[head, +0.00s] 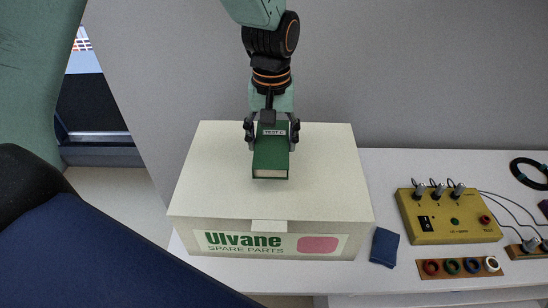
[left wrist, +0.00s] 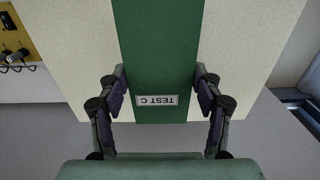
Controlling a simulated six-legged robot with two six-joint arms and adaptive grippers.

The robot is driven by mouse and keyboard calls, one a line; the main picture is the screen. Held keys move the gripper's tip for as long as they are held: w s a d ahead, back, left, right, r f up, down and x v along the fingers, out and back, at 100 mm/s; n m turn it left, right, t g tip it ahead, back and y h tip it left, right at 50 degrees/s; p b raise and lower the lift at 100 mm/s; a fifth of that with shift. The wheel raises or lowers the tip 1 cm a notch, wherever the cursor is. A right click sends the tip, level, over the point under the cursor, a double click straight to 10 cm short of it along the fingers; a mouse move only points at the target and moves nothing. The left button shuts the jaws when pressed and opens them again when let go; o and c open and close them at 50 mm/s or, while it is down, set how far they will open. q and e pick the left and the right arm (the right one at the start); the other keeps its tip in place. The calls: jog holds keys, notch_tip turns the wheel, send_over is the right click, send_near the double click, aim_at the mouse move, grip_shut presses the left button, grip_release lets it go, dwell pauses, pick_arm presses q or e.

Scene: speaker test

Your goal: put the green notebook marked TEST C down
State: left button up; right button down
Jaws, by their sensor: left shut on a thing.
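The green notebook (head: 270,157) with a white TEST C label is between the fingers of my left gripper (head: 272,134). The gripper is shut on its two long sides. The notebook is over the cream lid of the Ulvane spare parts box (head: 320,180); I cannot tell whether it touches the lid. In the left wrist view the notebook (left wrist: 158,50) runs up out of the picture, its label near the gripper (left wrist: 160,88), with a finger on each side. The lid (left wrist: 75,40) shows behind it. My right gripper is not in view.
The box stands on a white table (head: 385,165). To its right are a small dark blue item (head: 384,247), a yellow control box (head: 448,216) with knobs and wires, and a strip of coloured rings (head: 460,267). A black ring (head: 529,173) lies far right. The lid is otherwise clear.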

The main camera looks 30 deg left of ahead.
pick_arm(q)
jog(key=shift+d+f, duration=0.1)
jog(key=shift+f, duration=0.6)
jog(key=shift+w+f, duration=0.1)
jog(key=shift+f, duration=0.55)
jog(key=f, duration=0.3)
jog(key=shift+a, duration=0.2)
jog(key=shift+d+f, duration=0.1)
jog(key=shift+d, duration=0.05)
jog(key=shift+f, duration=0.1)
jog(key=o, duration=1)
jog(key=shift+f, duration=0.1)
jog(key=shift+o, duration=1.2)
